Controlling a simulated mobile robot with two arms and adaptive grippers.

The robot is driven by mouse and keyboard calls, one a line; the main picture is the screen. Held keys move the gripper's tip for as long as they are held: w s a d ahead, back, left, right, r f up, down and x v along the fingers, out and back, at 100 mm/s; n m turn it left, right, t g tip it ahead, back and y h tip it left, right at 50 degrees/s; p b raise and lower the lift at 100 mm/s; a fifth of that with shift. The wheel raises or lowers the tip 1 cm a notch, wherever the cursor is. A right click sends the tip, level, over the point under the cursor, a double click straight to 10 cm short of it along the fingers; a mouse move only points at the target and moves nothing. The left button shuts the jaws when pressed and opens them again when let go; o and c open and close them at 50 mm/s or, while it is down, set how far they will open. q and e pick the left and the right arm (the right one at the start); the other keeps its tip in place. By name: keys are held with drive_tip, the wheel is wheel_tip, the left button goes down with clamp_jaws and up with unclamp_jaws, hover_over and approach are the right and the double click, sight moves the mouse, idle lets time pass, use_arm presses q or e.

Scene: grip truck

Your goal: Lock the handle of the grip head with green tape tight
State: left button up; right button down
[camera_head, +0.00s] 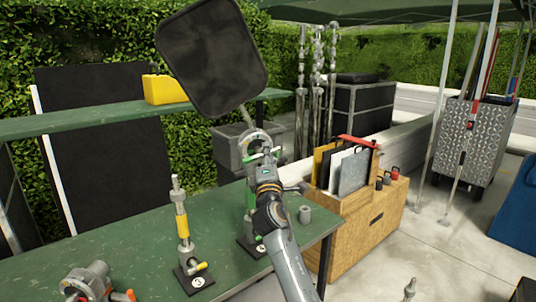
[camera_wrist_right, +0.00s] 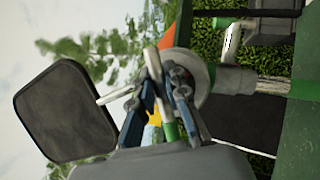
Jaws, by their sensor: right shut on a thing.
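The grip head (camera_head: 258,139) is a grey round clamp on top of a stand at the table's right end. A dark rectangular panel (camera_head: 212,58) is attached to it by a thin rod. My right gripper (camera_head: 265,163) is at the grip head, in front of the stand, and hides much of it. In the right wrist view the grip head (camera_wrist_right: 204,76) is behind the fingers. There my right gripper (camera_wrist_right: 167,82) is shut on a slim silver handle with green tape (camera_wrist_right: 170,131) near its lower end. My left gripper is not in view.
A stand with yellow tape (camera_head: 182,226) and a number plate is on the green table (camera_head: 120,258). Another grip head with orange parts (camera_head: 90,283) is at the lower left. A wooden crate (camera_head: 365,225) stands right of the table. Open floor lies further right.

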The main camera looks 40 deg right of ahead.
drive_tip(key=shift+w+a+f+m+g, duration=0.15)
drive_tip(key=shift+f+m+g, duration=0.15)
drive_tip(key=shift+f+m, duration=0.4)
drive_tip(key=shift+r+m, duration=0.15)
drive_tip(key=shift+m, duration=0.25)
drive_tip(key=c, duration=1.3)
unclamp_jaws()
drive_tip(key=shift+a+r, duration=0.1)
drive_tip(key=shift+r, duration=0.1)
drive_tip(key=shift+s+a, duration=0.1)
drive_tip(key=shift+s, duration=0.25)
drive_tip(key=v, duration=1.1)
drive_tip(key=shift+a, duration=0.3)
